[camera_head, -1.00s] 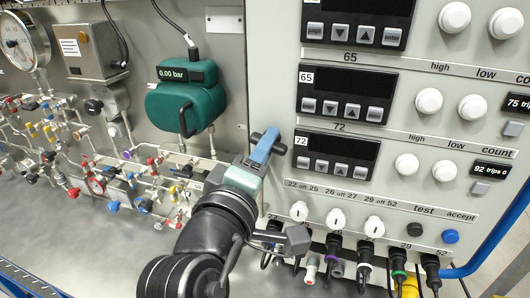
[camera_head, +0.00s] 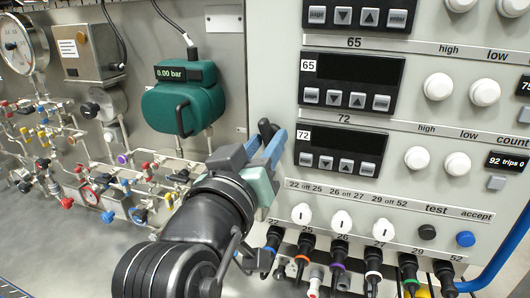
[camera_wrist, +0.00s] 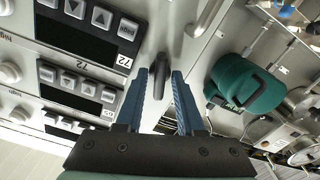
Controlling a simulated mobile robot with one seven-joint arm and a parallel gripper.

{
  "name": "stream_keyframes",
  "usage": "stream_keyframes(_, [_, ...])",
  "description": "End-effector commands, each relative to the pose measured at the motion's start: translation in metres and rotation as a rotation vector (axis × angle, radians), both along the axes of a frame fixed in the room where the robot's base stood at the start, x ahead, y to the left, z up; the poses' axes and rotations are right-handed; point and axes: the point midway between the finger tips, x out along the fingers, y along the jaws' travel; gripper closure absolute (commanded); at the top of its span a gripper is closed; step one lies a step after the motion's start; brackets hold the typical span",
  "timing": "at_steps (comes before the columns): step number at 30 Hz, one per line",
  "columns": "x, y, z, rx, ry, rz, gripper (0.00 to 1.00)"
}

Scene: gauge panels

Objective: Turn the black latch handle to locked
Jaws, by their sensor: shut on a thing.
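The black latch handle (camera_head: 265,128) is on the left edge of the light grey panel, beside the 72 display. In the head view, only its upper end shows past my gripper (camera_head: 268,148). In the wrist view, the handle (camera_wrist: 160,68) stands between the tips of my gripper's two blue fingers (camera_wrist: 160,82). My gripper is shut on the handle. The handle's pivot and any lock marking are hidden or too small to tell.
A green pressure device (camera_head: 182,105) reading 0.00 bar is left of the handle. The 72 display (camera_head: 340,152) is close on the right. White knobs (camera_head: 302,214) and plugged cables are below. Pipes with coloured valves (camera_head: 120,185) fill the lower left.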

Motion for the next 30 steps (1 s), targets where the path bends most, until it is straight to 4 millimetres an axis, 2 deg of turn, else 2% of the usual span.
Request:
stream_keyframes(13, [-0.0001,0.001,-0.0002,0.271,-0.091,0.003,1.0])
stream_keyframes(30, [-0.0001,0.0002,0.0011,0.336,-0.112,0.002,1.0])
